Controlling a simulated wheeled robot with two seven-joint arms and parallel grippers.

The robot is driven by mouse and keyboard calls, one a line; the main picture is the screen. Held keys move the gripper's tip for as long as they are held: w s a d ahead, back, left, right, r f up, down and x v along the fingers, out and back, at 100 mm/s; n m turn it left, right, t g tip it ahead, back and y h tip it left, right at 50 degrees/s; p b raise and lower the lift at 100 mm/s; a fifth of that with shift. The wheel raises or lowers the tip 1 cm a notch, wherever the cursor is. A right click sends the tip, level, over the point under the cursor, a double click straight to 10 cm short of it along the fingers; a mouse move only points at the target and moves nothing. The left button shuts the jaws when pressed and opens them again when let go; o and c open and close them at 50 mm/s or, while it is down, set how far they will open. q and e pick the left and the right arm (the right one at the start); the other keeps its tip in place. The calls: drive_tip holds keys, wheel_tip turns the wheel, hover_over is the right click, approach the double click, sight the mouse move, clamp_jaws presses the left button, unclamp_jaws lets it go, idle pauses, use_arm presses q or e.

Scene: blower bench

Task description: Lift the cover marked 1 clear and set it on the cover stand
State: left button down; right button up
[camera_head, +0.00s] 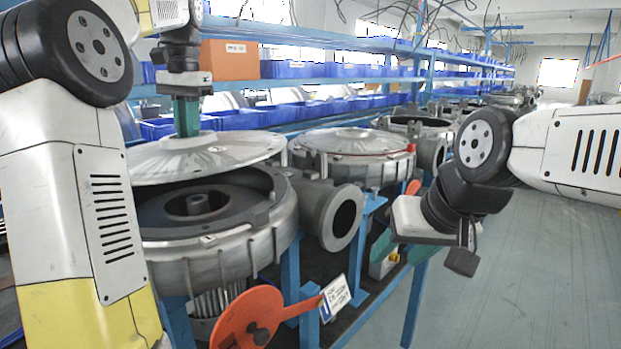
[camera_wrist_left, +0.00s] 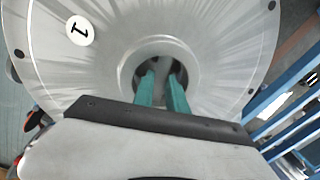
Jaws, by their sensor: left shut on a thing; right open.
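The cover marked 1 (camera_head: 205,158) is a round grey metal lid, held above the open blower housing (camera_head: 222,240) with a gap between them. In the left wrist view the cover (camera_wrist_left: 75,75) fills most of the picture, with a white round label reading 1. My left gripper (camera_head: 187,130) has green fingers and is shut on the cover's centre; the fingers (camera_wrist_left: 163,90) reach into the central recess. The housing's inside and hub show below the raised cover. My right gripper (camera_head: 455,240) is open and empty at the right, over the aisle side. I cannot identify the cover stand.
A second blower (camera_head: 355,150) with its cover on stands just behind, and an open housing (camera_head: 415,125) is farther along. An orange disc with an arm (camera_head: 250,320) and a white tag (camera_head: 335,297) are in front. Blue shelving with bins (camera_head: 290,70) runs behind. The floor (camera_head: 540,270) at right is clear.

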use_arm(q)
drive_tip(key=shift+r, duration=0.1)
idle(0.3)
drive_tip(key=shift+y, duration=0.5)
drive_tip(key=shift+d+t, duration=0.1)
drive_tip(key=shift+t, duration=0.2)
